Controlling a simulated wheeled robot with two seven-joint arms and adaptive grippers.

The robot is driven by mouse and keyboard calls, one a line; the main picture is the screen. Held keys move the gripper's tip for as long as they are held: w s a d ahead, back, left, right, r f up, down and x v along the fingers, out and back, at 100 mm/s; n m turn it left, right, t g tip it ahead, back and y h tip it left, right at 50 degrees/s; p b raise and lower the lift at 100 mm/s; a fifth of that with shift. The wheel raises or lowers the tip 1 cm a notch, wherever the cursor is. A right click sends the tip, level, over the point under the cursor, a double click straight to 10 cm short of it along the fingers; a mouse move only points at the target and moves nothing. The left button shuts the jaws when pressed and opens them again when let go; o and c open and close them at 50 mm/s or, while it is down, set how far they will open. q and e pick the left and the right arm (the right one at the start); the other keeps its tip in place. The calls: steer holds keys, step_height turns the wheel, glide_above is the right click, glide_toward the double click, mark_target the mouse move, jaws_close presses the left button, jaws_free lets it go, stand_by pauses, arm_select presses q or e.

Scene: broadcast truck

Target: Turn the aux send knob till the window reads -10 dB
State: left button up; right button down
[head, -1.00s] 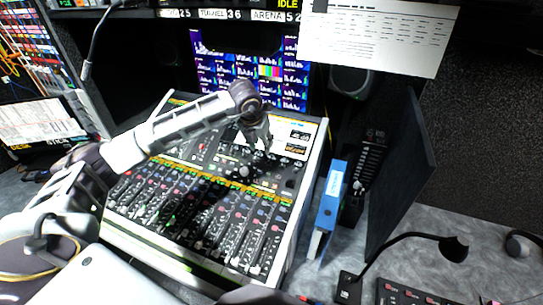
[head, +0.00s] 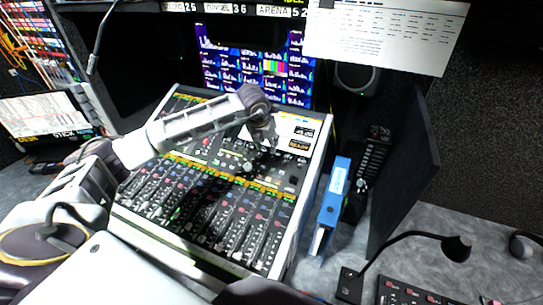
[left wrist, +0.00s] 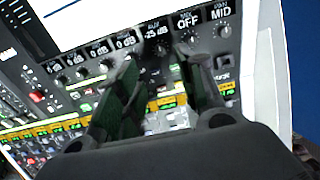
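The mixing console (head: 322,150) stands in the middle of the head view. In the left wrist view, a row of small windows tops a row of knobs. The aux window (left wrist: 154,30) seems to read -25 dB, in small, slightly blurred text. The dark aux send knob (left wrist: 159,48) sits just below it. My left gripper (head: 264,147) is low over the console's upper right part. In the left wrist view my left gripper (left wrist: 160,62) is open, its fingers apart on either side of the aux knob's column. Contact with the knob cannot be told. My right gripper is not in view.
Neighbouring windows read MIX OFF (left wrist: 187,21) and PAN MID (left wrist: 222,12), with knobs below. Faders fill the console's front. A blue binder (head: 334,200) and a dark upright panel (head: 405,175) stand to the right.

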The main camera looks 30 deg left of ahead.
mark_target(272, 157)
arm_select(q)
steer(key=p+x, duration=0.1)
steer(key=x, duration=0.9)
steer(key=shift+f, duration=0.25)
jaws_close()
